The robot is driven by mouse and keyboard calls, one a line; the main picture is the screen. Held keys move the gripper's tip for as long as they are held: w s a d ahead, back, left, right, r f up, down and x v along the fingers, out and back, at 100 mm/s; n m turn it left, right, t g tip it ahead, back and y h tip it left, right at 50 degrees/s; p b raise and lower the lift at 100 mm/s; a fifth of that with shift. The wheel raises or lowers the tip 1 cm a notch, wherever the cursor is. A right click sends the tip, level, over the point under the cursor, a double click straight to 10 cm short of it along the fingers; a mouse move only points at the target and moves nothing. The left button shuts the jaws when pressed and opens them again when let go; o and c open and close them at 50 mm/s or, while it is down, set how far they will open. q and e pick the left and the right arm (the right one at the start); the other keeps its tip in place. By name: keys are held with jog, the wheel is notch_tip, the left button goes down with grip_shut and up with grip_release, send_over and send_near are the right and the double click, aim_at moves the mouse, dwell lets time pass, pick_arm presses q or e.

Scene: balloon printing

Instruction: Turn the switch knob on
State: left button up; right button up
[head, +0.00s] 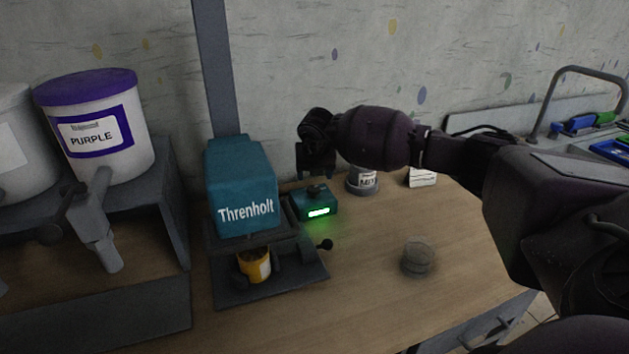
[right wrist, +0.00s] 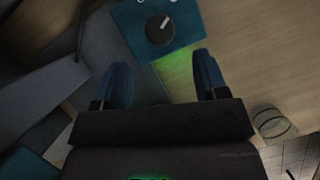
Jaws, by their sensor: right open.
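The switch box (head: 314,205) is a small teal unit with a green lit display on its front, right of the teal Threnholt machine (head: 240,185). Its dark round knob (right wrist: 160,30) with a pale pointer mark shows in the right wrist view. In the head view the knob (head: 318,190) is a dark shape on top of the box. My right gripper (head: 316,168) hangs just above the box, fingers downward. In the right wrist view its two blue-tipped fingers (right wrist: 163,78) are apart and empty, with the knob beyond them. My left gripper is not in view.
An orange cup (head: 255,265) sits in the Threnholt machine. A purple-lidded bucket (head: 95,125) stands at the left. A grey MIX container (head: 362,181) is behind my right arm. A clear round dish (head: 418,258) lies on the wooden table (head: 370,300), whose middle is mostly clear.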

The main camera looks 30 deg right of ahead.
jog(key=shift+v, duration=1.95)
jog(key=shift+f, duration=0.1)
